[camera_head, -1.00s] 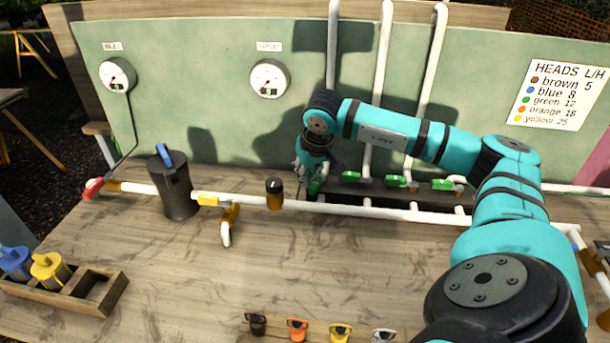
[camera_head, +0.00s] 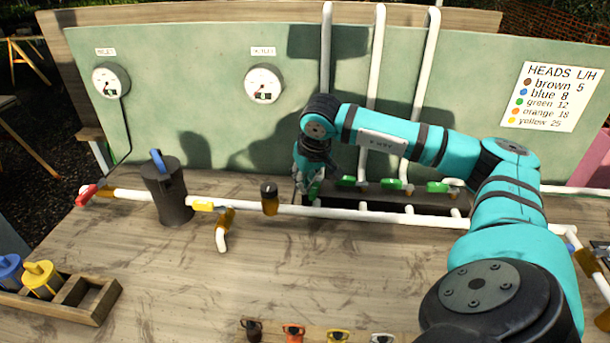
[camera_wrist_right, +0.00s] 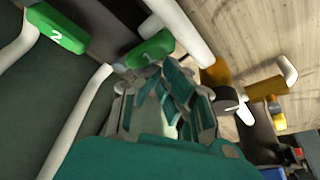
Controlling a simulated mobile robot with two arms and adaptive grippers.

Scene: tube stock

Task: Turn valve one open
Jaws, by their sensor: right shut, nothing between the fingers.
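My right gripper (camera_head: 309,192) reaches down at the left end of the row of green valve handles. It is shut and empty. In the wrist view its fingertips (camera_wrist_right: 172,72) are closed beside a green handle (camera_wrist_right: 151,48), close to or touching it; I cannot tell which. This end handle, likely valve one, shows partly behind the gripper in the head view (camera_head: 315,188). Its number is not legible. The neighbouring handle (camera_wrist_right: 57,28) is marked 2 and lies at a different angle from it. My left gripper is not in view.
More green handles (camera_head: 391,184) continue to the right above a white pipe (camera_head: 350,213). White riser pipes (camera_head: 375,70) stand behind my right arm. A dark canister (camera_head: 170,190), a black-capped fitting (camera_head: 269,198) and two gauges (camera_head: 263,84) are to the left.

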